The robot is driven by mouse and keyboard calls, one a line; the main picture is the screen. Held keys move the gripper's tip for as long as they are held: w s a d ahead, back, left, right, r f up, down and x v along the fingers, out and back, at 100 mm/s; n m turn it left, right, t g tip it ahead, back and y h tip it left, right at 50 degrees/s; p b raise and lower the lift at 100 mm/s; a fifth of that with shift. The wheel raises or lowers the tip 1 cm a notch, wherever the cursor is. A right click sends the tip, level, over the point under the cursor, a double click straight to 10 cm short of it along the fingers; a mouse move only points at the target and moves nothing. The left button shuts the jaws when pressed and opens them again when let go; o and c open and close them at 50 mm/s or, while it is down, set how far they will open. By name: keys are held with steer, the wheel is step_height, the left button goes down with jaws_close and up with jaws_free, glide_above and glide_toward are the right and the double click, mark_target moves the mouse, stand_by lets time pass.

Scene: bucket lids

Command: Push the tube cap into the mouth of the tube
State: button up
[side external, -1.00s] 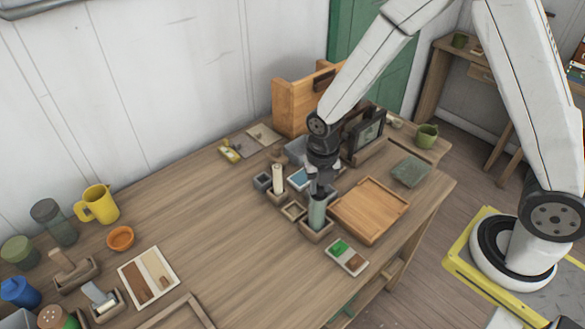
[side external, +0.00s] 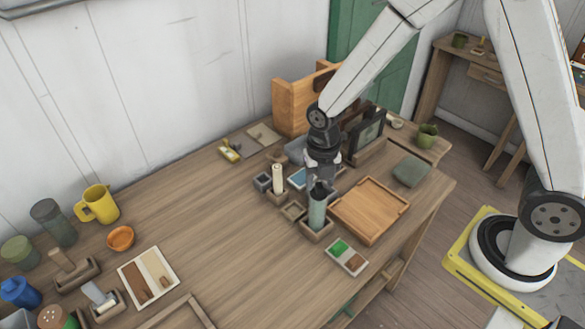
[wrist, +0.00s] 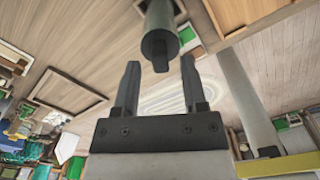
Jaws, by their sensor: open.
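The grey-green tube (side external: 317,212) stands upright in a small wooden holder (side external: 317,234) on the table. A dark cap (side external: 318,190) sits at its mouth; how deep it is in cannot be told. In the wrist view the tube (wrist: 159,14) enters from the top, with the dark cap (wrist: 158,44) and its narrow tab on the near end. My gripper (side external: 319,181) is right above the tube. In the wrist view my gripper (wrist: 160,64) is open, with one finger on each side of the tab and nothing clamped.
A wooden tray (side external: 370,210) lies close right of the tube. A pale cylinder (side external: 278,178) in a holder stands to the left, with small boxes between. A green-and-brown card (side external: 346,256) lies in front. The table's middle left is clear.

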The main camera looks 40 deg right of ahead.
steer(key=shift+r, duration=2.7)
steer(key=s+d+r+m+t, duration=0.1)
steer(key=s+d+m, duration=0.2)
steer(key=m, duration=1.2)
steer(key=s+d+r+m+t, duration=0.1)
steer(key=s+d+m, duration=0.2)
steer(key=m, duration=1.2)
steer(key=s, duration=0.3)
steer(key=shift+r+t, duration=0.2)
steer(key=shift+t, duration=0.1)
